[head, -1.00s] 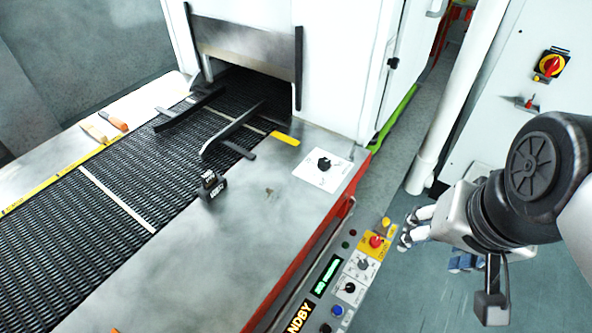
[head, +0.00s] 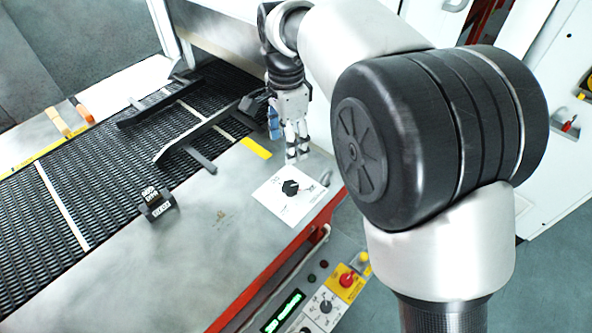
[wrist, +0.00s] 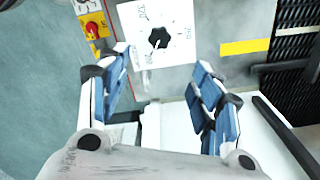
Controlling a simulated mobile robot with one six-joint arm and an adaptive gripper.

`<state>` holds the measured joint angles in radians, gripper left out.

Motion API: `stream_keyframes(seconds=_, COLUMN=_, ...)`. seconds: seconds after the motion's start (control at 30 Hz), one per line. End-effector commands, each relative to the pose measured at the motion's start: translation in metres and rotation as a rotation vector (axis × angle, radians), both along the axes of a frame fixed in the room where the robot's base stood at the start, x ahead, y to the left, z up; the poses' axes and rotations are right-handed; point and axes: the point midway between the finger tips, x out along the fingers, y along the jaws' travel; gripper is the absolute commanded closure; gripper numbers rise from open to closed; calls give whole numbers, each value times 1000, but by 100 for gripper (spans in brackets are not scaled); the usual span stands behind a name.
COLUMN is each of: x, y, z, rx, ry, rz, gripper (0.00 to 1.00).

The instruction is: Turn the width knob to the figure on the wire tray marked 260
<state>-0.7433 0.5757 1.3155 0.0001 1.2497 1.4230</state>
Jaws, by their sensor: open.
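The width knob (head: 289,187) is black and sits on a white dial plate (head: 271,205) on the machine's metal side top. In the wrist view the knob (wrist: 159,38) shows near the top, with printed figures around it; one looks like 320, the others are hard to read. My gripper (head: 297,152) is open and empty, a little behind and above the plate in the head view. In the wrist view its two blue-padded fingers (wrist: 158,82) are apart, with the knob beyond them. I cannot make out a wire tray marked 260.
A small black block with white lettering (head: 157,203) stands at the belt edge. Dark guide rails (head: 195,134) lie over the mesh belt (head: 40,240). A control panel with a red button (head: 347,280) is at the front. Orange-handled tools (head: 84,112) lie at the far left.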

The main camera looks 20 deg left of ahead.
Motion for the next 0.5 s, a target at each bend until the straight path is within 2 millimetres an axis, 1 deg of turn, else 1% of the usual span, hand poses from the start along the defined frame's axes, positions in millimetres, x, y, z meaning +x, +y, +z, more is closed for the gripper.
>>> stream_keyframes(seconds=0.03, x=0, y=-1, z=-12, rx=-3, ry=3, rz=0, gripper=41)
stream_keyframes(seconds=0.5, x=0, y=-2, z=-115, rx=-2, ry=3, rz=1, gripper=41)
